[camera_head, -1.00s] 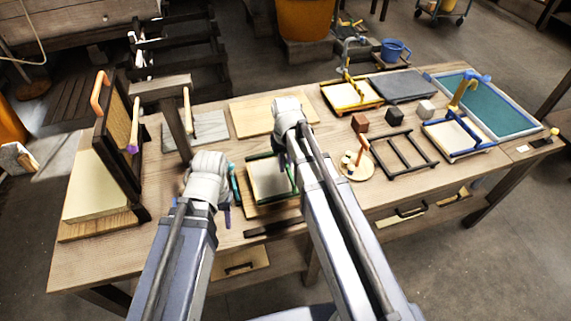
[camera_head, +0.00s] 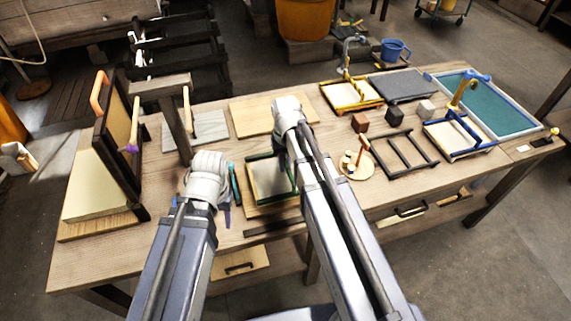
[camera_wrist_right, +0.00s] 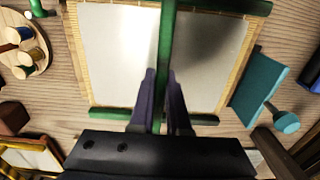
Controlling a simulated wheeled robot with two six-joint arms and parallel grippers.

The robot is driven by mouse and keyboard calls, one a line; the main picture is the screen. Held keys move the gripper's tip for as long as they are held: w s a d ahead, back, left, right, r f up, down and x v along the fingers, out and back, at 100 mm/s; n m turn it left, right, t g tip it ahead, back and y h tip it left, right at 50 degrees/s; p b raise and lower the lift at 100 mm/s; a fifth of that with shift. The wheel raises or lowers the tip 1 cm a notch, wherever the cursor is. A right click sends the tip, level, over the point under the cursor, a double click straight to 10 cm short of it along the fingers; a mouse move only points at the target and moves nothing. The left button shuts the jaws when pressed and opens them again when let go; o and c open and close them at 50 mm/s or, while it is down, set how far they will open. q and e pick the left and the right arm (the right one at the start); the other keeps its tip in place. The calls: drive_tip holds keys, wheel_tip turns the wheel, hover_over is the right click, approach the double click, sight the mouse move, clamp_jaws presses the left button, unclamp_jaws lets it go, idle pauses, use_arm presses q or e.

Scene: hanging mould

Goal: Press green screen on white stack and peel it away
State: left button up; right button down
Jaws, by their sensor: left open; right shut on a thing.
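The green screen (camera_head: 294,178) is a green frame at the front middle of the bench. My right gripper (camera_wrist_right: 160,75) is shut on its green middle bar in the right wrist view, above a white face. The white stack (camera_wrist_right: 118,50) shows as white areas on both sides of that bar, with tan edging around them. I cannot tell whether screen and stack touch. In the head view my right wrist hides part of the screen. My left gripper (camera_head: 227,215) is open, low to the left of the screen, partly hidden by its own wrist.
A teal tool (camera_wrist_right: 258,88) lies close beside the screen. A round wooden tray (camera_head: 356,165) with small pieces stands to the right, near a dark rack (camera_head: 405,153). An upright dark frame (camera_head: 117,150) stands at the left. A pale board (camera_head: 250,117) lies behind.

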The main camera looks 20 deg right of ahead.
use_arm(q)
drive_tip(key=shift+f+b, duration=0.7)
drive_tip(key=shift+f, duration=0.05)
use_arm(e)
drive_tip(key=shift+s+f, duration=0.1)
drive_tip(key=shift+f, duration=0.65)
idle(0.7)
use_arm(q)
drive_tip(key=shift+r, duration=0.2)
use_arm(e)
drive_tip(key=shift+r, duration=0.2)
use_arm(q)
drive_tip(key=shift+r+p, duration=1)
drive_tip(key=shift+p, duration=0.2)
use_arm(e)
drive_tip(key=shift+r, duration=1)
use_arm(q)
drive_tip(key=shift+r, duration=0.2)
use_arm(e)
drive_tip(key=shift+r, duration=0.15)
use_arm(q)
wheel_tip(320, 180, up, 7)
drive_tip(key=p, duration=0.7)
use_arm(e)
wheel_tip(320, 180, up, 7)
drive_tip(key=shift+f, duration=0.1)
